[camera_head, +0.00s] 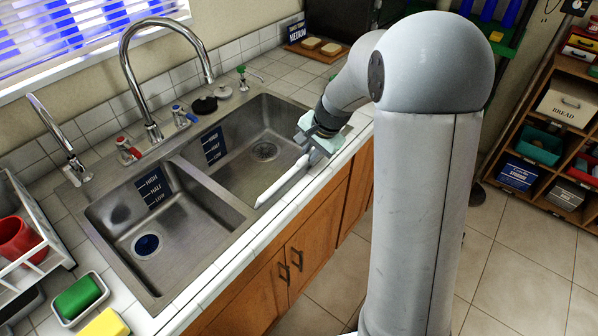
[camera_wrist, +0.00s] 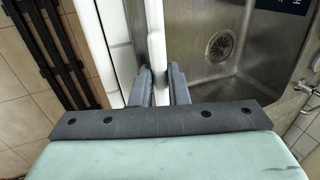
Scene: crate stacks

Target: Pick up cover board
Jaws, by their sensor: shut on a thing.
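The cover board (camera_head: 280,184) is white and shows as a long narrow strip, seen almost edge-on, along the front edge of the right sink basin. My gripper (camera_head: 307,158) is at its far end, over the front counter edge. In the wrist view, my gripper (camera_wrist: 160,82) has its two dark fingers on either side of the white board (camera_wrist: 156,40), shut on it. The fingers hide part of the board. I cannot tell whether the board touches the counter or basin rim.
The double sink has a left basin (camera_head: 148,205) and a right basin (camera_head: 235,125) with a drain (camera_wrist: 218,45). A tall faucet (camera_head: 130,75) stands behind it. A rack with a red mug (camera_head: 18,240) and sponges are at the left. Wooden cabinets (camera_head: 290,255) lie below the counter.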

